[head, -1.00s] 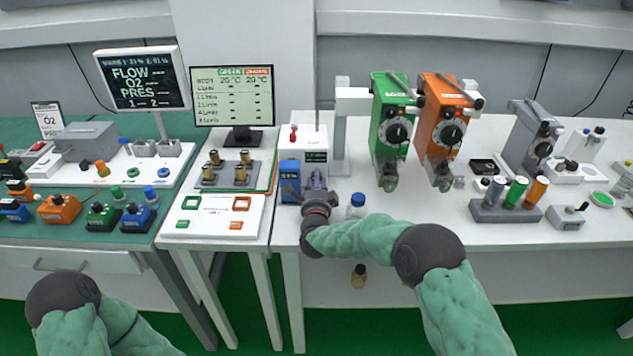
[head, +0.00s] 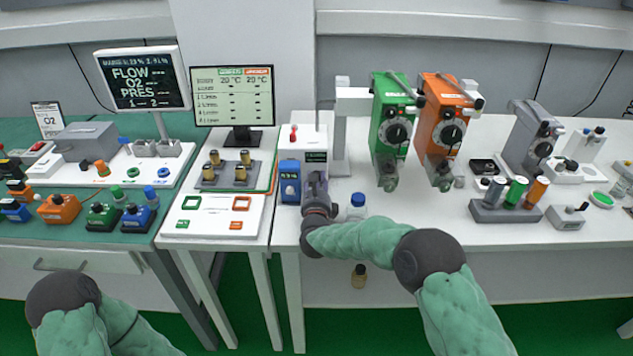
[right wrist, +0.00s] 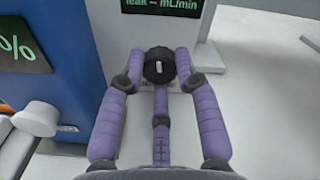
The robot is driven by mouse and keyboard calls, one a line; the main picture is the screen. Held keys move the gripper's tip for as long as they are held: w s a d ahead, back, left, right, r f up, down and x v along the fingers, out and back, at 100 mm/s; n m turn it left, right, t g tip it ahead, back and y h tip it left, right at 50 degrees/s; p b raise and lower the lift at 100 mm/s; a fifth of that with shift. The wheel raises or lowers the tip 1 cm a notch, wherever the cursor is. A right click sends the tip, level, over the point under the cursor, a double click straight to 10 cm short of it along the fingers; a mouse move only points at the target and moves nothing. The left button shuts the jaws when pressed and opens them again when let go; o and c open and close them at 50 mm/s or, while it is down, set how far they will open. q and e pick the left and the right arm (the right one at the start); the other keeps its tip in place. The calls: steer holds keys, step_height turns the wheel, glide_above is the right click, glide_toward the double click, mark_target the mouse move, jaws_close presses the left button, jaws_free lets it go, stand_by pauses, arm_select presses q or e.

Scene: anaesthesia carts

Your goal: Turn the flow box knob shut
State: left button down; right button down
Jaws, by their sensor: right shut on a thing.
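The flow box (head: 311,140) is a white upright box with a small dark screen at the front left of the white table. In the right wrist view its screen (right wrist: 165,4) reads "leak – mL/min". Its black round knob (right wrist: 159,58) with a white mark sits on the front face below the screen. My right gripper (right wrist: 160,70) is shut on the knob, with a purple finger on either side. In the head view my right gripper (head: 315,178) is in front of the box and hides the knob. My left arm shows at the lower left; its gripper is out of view.
A blue box with a screen (head: 289,182) stands close on the left of my right gripper. A blue-capped bottle (head: 357,206) stands to its right. Green (head: 391,110) and orange (head: 444,115) vaporizers stand farther right.

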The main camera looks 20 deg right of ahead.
steer(key=shift+f+m, duration=0.1)
steer(key=shift+m, duration=0.7)
steer(key=c, duration=0.9)
jaws_free()
steer(key=v, duration=1.2)
